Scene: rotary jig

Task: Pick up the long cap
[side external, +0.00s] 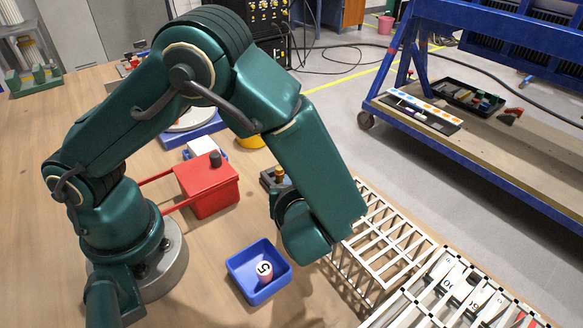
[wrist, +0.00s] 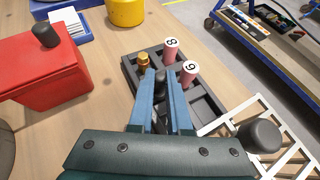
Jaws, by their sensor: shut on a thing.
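In the wrist view, my gripper (wrist: 164,80) has its two blue fingers closed on a dark, narrow upright piece, which looks like the long cap (wrist: 161,78). Its lower part is hidden by the fingers, and I cannot tell whether it is clear of the black compartment tray (wrist: 208,108) under it. A brass-coloured piece (wrist: 143,60) stands in the tray just left of the fingers. Pink cylinders marked 8 (wrist: 170,50) and 9 (wrist: 188,73) stand in it to the right. In the side view my arm hides the gripper and most of the tray.
A red box (side external: 207,185) with a black knob stands left of the tray. A blue bin (side external: 241,287) holding a pink numbered cylinder (side external: 265,272) is in front. White lattice racks (side external: 390,240) lie close on the right. A yellow container (wrist: 126,12) is behind.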

